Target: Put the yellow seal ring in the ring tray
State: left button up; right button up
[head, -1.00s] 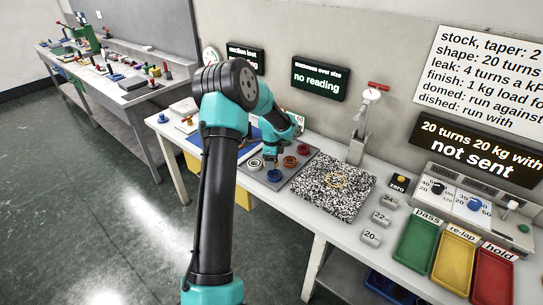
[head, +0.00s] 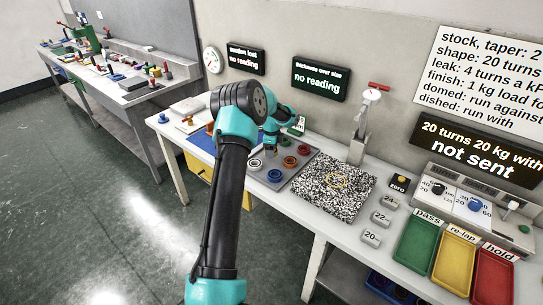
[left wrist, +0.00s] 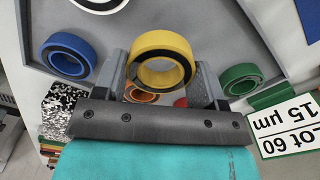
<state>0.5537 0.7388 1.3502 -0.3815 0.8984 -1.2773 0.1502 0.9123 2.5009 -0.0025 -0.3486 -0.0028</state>
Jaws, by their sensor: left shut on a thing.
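The yellow seal ring (left wrist: 160,56) is between the fingers of my left gripper (left wrist: 162,84) in the left wrist view. The gripper is shut on it, and the ring's dark inner band shows. In the head view my left gripper (head: 271,149) hangs over the grey ring tray (head: 292,172), and I cannot make out the held ring there. The ring tray also shows behind the held ring in the left wrist view (left wrist: 112,38). It holds a blue ring (left wrist: 68,55), a green ring (left wrist: 241,78), and white, orange and red rings. My right gripper is not in view.
A speckled plate (head: 325,197) with a yellow circle on it lies right of the tray. A stand gauge (head: 358,137) rises behind the plate. A blue sheet (head: 203,143) lies on the left.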

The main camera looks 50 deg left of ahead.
pick_arm(q)
jog(key=shift+f, duration=1.65)
jog(key=shift+f, duration=0.15)
jog(key=o, duration=0.9)
jog(key=shift+o, duration=0.2)
notch_tip(320, 180, up, 12)
jog(key=shift+r, duration=0.2)
